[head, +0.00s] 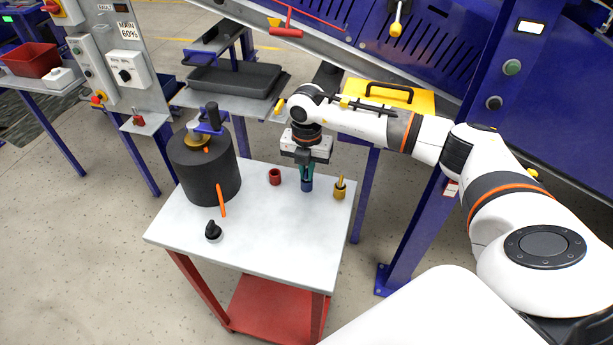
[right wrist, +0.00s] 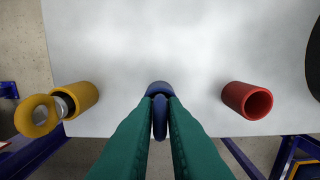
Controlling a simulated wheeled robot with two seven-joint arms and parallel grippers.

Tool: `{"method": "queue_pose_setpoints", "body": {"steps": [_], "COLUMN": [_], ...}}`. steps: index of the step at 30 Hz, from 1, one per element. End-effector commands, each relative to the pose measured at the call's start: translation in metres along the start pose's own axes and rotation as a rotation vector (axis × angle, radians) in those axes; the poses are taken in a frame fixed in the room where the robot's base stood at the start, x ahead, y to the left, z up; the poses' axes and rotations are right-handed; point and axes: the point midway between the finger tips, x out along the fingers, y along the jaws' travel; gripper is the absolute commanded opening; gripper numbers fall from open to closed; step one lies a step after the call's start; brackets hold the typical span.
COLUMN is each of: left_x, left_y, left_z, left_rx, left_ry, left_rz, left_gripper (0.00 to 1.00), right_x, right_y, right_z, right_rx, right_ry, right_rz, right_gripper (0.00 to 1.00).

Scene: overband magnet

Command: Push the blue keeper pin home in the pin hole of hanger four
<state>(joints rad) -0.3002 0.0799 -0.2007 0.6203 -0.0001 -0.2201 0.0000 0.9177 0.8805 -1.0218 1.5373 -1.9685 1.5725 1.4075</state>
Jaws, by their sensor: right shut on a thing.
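My right gripper (head: 306,175) has green fingers pointing down at the front table, shut on the blue keeper pin. In the right wrist view the pin's blue ring head (right wrist: 160,117) is between the fingertips. The blue holder cup (head: 306,186) is right below the fingers, and its rim (right wrist: 158,86) shows behind the pin head. The pin's shank is hidden; I cannot tell how far it sits in the cup. I cannot make out hanger four or its pin hole. My left gripper is not in view.
A red cup (head: 275,177) and a yellow cup (head: 339,192) with a ring-headed pin flank the blue one on the white table (head: 270,245). A black drum (head: 205,175) stands at left, beside a black knob (head: 213,231). A yellow case (head: 420,100) sits behind my arm.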

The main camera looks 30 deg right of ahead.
Motion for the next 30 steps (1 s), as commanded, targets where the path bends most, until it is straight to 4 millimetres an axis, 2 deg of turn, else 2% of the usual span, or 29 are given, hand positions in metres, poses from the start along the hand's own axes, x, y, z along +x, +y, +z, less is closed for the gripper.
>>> {"method": "queue_pose_setpoints", "body": {"steps": [13, 30], "left_x": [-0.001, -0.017], "left_y": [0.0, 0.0], "left_z": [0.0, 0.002], "left_rx": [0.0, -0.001], "left_ry": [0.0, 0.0], "left_rz": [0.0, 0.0], "left_gripper": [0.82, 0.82], "right_x": [-0.001, -0.024], "right_y": [0.0, 0.0], "right_z": [0.0, 0.0], "right_rx": [0.0, 0.0], "right_ry": [0.0, 0.0], "right_rz": [0.0, -0.001], "right_gripper": [0.0, 0.0]}}
